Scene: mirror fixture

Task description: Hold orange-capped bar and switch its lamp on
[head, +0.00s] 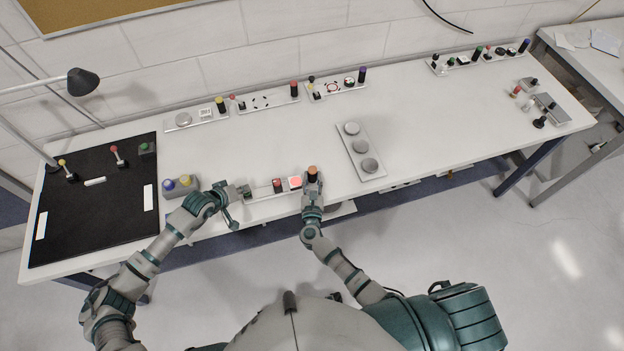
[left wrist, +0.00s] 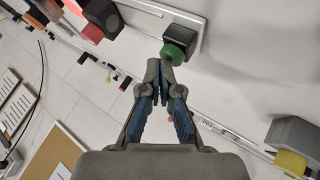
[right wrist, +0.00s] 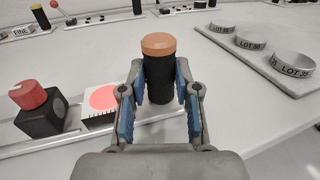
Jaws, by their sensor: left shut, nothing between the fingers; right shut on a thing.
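The orange-capped bar is a pale strip (head: 263,193) near the table's front edge. At its right end stands a black post with an orange cap (head: 312,169). My right gripper (head: 312,181) is shut around that post, which shows upright between the fingers in the right wrist view (right wrist: 158,75). The square lamp (head: 295,182) beside it has a bright red-pink face, also in the right wrist view (right wrist: 104,97). A red knob (right wrist: 30,93) on a black box sits left of it. My left gripper (left wrist: 155,68) is shut and empty, its tips close to the green knob (left wrist: 180,46); contact is unclear.
A grey box with blue and yellow buttons (head: 180,186) stands left of my left gripper. A plate with several grey round pieces (head: 360,150) lies right of the bar. More strips (head: 262,102) line the back. A black mat (head: 98,210) covers the table's left end.

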